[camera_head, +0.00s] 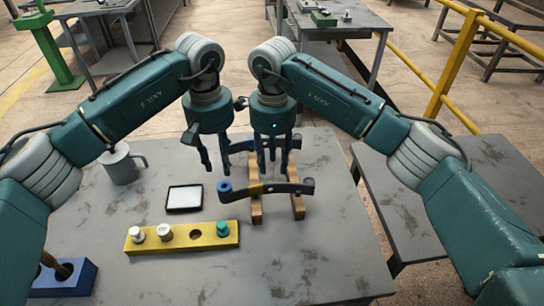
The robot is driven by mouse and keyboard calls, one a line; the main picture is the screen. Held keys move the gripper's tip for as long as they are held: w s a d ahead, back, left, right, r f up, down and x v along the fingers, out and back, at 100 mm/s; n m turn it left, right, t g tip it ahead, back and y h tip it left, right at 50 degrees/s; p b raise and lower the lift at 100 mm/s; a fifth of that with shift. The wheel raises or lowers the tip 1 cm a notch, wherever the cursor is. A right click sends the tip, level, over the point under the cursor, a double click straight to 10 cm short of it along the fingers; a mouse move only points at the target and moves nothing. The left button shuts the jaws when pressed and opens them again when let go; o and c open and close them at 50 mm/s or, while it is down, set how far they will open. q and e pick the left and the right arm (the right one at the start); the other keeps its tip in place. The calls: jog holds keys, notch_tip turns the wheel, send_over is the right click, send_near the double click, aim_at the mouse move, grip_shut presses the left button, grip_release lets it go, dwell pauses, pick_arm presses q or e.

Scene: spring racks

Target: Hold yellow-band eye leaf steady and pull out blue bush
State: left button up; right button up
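The yellow-band eye leaf (280,188) is a dark, slightly curved bar lying across two wooden blocks (256,207). A yellow band (256,189) wraps it left of its middle. The blue bush (224,186) is at the eye on its left end. My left gripper (216,168) is open and empty, just behind and above the blue bush in the picture. My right gripper (273,168) is open, fingers pointing down, above or behind the leaf's middle. I cannot tell how high either one is. A second dark leaf (240,147) lies farther back, partly hidden by my grippers.
A yellow rack (208,242) in front holds two white bushes, an empty hole and a teal bush. The table's front right is clear.

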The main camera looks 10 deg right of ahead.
aim_at(266, 190)
notch_tip(266, 190, down, 10)
jog(key=shift+r, duration=0.2)
